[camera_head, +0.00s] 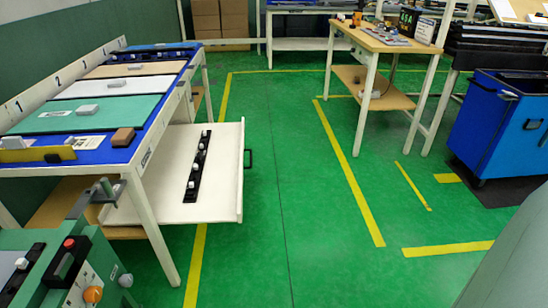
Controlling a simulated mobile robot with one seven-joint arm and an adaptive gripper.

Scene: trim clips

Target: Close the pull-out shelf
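The white pull-out shelf (222,178) sticks out to the right from under the left workbench (136,172), over the green floor. It stands open. A black handle (249,158) is on its right edge. A black strip with several small light knobs (197,172) lies on the shelf. The shelf's inner left part is hidden under the bench top. My gripper is not in view, and nothing is seen touching the shelf or its handle.
A green machine with buttons (92,285) stands at the lower left. A wooden-topped table (385,42) and a blue cart (490,125) stand at the right. The green floor (290,170) right of the shelf is clear. A grey-green rounded shape fills the lower right corner.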

